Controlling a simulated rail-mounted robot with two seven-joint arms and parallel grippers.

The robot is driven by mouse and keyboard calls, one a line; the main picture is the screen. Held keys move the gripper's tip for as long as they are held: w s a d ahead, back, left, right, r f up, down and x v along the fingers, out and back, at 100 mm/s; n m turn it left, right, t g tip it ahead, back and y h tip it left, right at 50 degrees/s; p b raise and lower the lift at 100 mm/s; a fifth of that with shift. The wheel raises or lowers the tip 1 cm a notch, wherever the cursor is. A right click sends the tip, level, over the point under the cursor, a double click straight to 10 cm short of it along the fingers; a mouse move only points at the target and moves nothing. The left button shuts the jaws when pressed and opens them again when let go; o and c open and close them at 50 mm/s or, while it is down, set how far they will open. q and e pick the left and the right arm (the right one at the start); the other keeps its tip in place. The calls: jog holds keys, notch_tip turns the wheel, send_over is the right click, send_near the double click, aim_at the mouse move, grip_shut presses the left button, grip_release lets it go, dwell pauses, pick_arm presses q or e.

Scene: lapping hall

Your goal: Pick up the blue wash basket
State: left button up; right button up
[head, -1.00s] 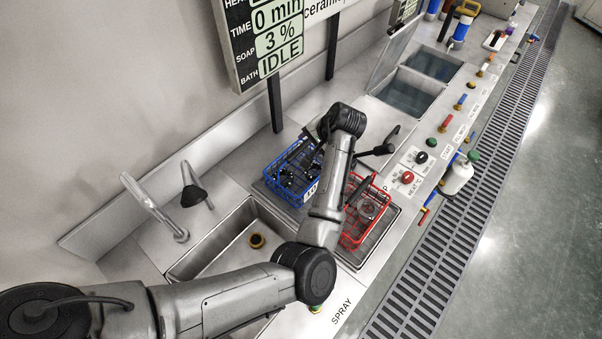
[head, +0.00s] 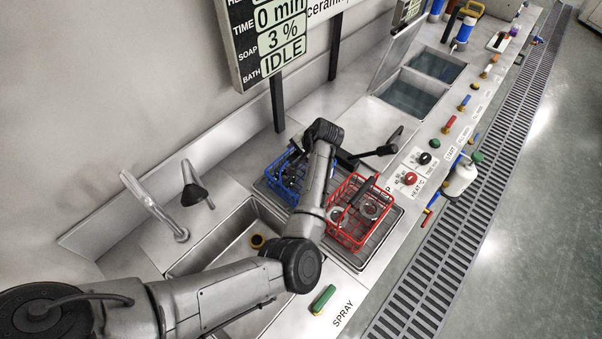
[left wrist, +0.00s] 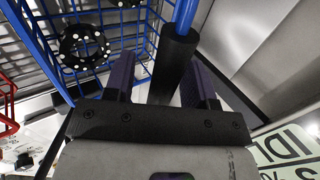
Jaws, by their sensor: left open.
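The blue wash basket (head: 273,178) stands on the grey drain tray beside the sink in the head view, partly hidden by my left arm. In the left wrist view the blue wire basket (left wrist: 40,52) fills the upper left, with a dark ring-shaped part inside. Its black handle grip (left wrist: 176,62), on a blue rod, lies between the fingers of my left gripper (left wrist: 160,68). The fingers are open, one on each side of the grip; I cannot tell whether either touches it. My right gripper is not in view.
A red basket (head: 352,238) with metal parts stands close to the right of the blue one. A sink (head: 212,243) lies in front, with a tap (head: 155,205). A display (head: 268,40) on posts stands behind. Water tanks (head: 410,92) lie farther along.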

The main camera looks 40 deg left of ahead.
pick_arm(q)
jog(key=shift+a+f, duration=0.1)
grip_shut()
dwell(0.4)
